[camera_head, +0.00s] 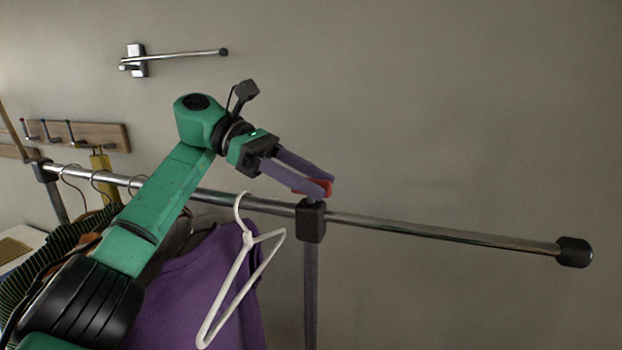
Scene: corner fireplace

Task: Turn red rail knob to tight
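The red rail knob (326,187) sits on top of the black clamp block (311,221) where the upright post meets the chrome rail (440,233). My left gripper (322,188) reaches in from the left, its two purple fingers on either side of the knob. The fingers cover much of the knob, and a little red shows between and beside their tips. The fingers look closed in on the knob. My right gripper is not in view.
A white hanger (240,270) hangs on the rail left of the post, beside a purple garment (185,295). A wall-mounted rod (180,55) and a wooden hook board (85,134) are behind. The rail's right part is bare, ending in a black cap (574,252).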

